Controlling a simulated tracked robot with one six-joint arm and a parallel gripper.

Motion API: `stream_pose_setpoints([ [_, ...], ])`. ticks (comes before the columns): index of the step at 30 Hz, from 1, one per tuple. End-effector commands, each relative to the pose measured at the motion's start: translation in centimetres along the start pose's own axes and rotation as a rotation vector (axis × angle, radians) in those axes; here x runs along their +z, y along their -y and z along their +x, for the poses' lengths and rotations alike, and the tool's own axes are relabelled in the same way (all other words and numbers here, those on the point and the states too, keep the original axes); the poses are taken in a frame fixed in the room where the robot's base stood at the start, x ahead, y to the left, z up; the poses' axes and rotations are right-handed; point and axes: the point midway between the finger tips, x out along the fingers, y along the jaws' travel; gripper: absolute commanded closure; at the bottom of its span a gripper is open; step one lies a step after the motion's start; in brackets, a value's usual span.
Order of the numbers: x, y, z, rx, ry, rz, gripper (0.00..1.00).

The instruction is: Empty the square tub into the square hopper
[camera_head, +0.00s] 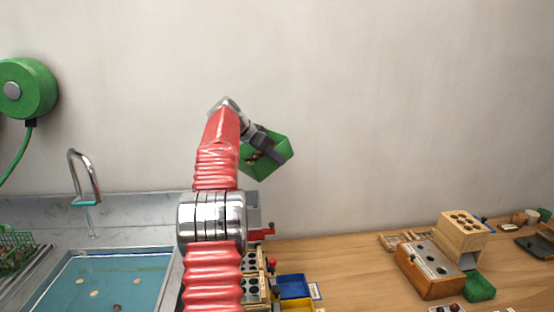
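A green square tub (281,150) is held up in the air in front of the wall, right of my raised arm. It is tilted, with its open side turned partly toward the camera, and some small brown pieces show inside. My gripper (264,146), dark grey, is at the tub's near upper edge and appears shut on it; the fingertips are partly hard to make out. I cannot pick out the square hopper for certain. My arm hides part of the bench below, where a grey metal edge and red parts (262,234) show beside it.
A sink (164,290) with water, floating pieces and a tap (84,175) is at left. Blue (293,286) and yellow (300,305) bins sit right of my arm. A brown box (430,268), a pale holed block (463,237) and a small green tub (480,288) stand farther right.

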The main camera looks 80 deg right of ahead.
Motion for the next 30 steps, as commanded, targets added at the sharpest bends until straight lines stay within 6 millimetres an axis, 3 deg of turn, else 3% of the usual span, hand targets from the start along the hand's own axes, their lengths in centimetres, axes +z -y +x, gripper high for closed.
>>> stream_pose_setpoints([
  [14, 0.3, -0.1, 0.1, -0.001, -0.089, 0.000, 1.00],
  [30, 1.5, -0.1, 0.7, 0.002, -0.315, -0.001, 1.00],
])
